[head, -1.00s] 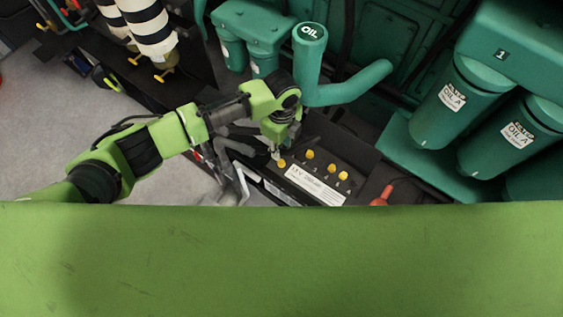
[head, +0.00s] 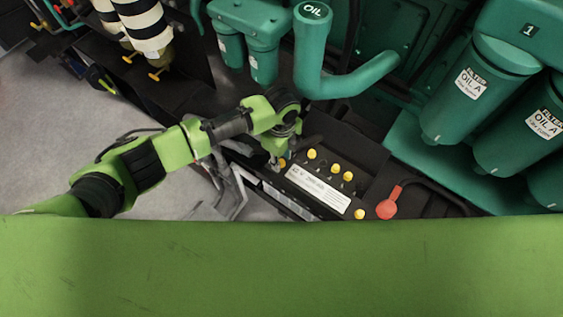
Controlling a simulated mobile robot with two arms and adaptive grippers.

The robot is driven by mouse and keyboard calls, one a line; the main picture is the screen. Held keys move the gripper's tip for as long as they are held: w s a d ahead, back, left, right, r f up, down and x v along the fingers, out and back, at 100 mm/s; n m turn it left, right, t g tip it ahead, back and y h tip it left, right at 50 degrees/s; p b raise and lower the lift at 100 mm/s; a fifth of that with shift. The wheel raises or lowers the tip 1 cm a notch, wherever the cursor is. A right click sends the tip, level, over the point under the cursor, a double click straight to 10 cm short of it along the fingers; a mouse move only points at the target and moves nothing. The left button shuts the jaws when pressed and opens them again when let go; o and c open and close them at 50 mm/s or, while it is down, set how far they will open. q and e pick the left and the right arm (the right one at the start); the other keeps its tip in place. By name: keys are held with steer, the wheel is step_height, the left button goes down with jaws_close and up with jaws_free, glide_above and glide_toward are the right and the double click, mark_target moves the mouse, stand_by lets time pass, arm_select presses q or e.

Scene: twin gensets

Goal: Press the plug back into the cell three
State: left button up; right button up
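A black battery with a white label (head: 318,192) sits low in the middle of the head view. Several yellow plugs show along its top, among them one at the left (head: 283,163), one further right (head: 312,154) and a close pair (head: 335,169). Another yellow plug (head: 360,214) shows apart from them at the near right end. I cannot tell which is cell three's or how deep each sits. My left gripper (head: 277,160) points down at the left plug, very close to or touching it. Its fingers are too small to read. My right gripper is not in view.
A red terminal cover (head: 389,205) with a cable lies right of the battery. A green pipe marked OIL (head: 312,50) and green oil filters (head: 480,85) rise behind and to the right. Grey metal parts (head: 232,190) stand left of the battery. My green body covers the foreground.

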mark_target(281, 161)
arm_select(q)
steer(key=c, duration=0.8)
steer(key=shift+r+p, duration=2.05)
steer(key=shift+r, duration=0.05)
steer(key=shift+f, duration=0.1)
